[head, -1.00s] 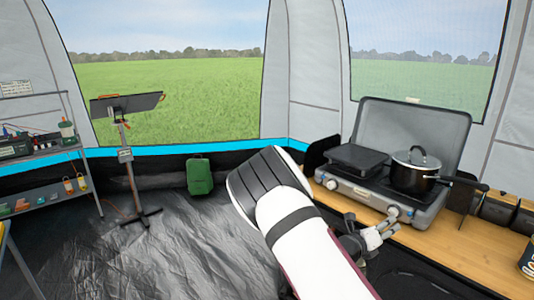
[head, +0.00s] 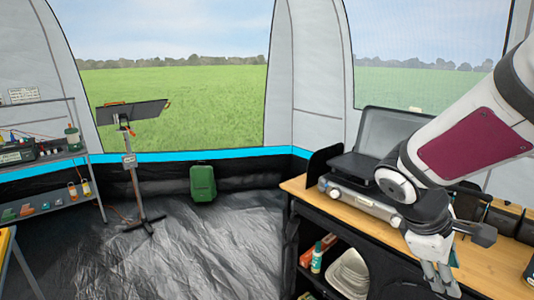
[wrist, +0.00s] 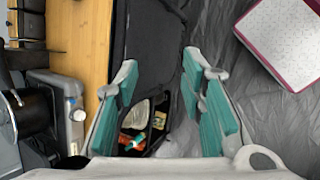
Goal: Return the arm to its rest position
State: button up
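My arm (head: 470,140) is raised and bent at the right of the head view. It reaches in from the upper right edge and comes down in front of the stove. My gripper (head: 440,282) hangs fingers down by the counter's front edge. In the wrist view my gripper (wrist: 160,62) has its two teal-padded fingers wide apart, with nothing between them.
The wooden counter (head: 370,218) carries a camping stove (head: 362,200), partly hidden by my arm. A dark pot (wrist: 40,105) shows in the wrist view. Below are shelves with a bottle (head: 317,257).

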jog(key=s+a+r+m+t+y, duration=0.2)
jog(key=s+a+r+m+y, duration=0.1)
jog(key=s+a, duration=0.3)
jog(key=s+a+r+m+t+y, duration=0.2)
jog(key=s+a+m, duration=0.3)
jog(key=a, duration=0.3)
jog(key=shift+s+a+r+y, duration=0.2)
jog(key=shift+s+r+y, duration=0.5)
jog(key=shift+y, duration=0.1)
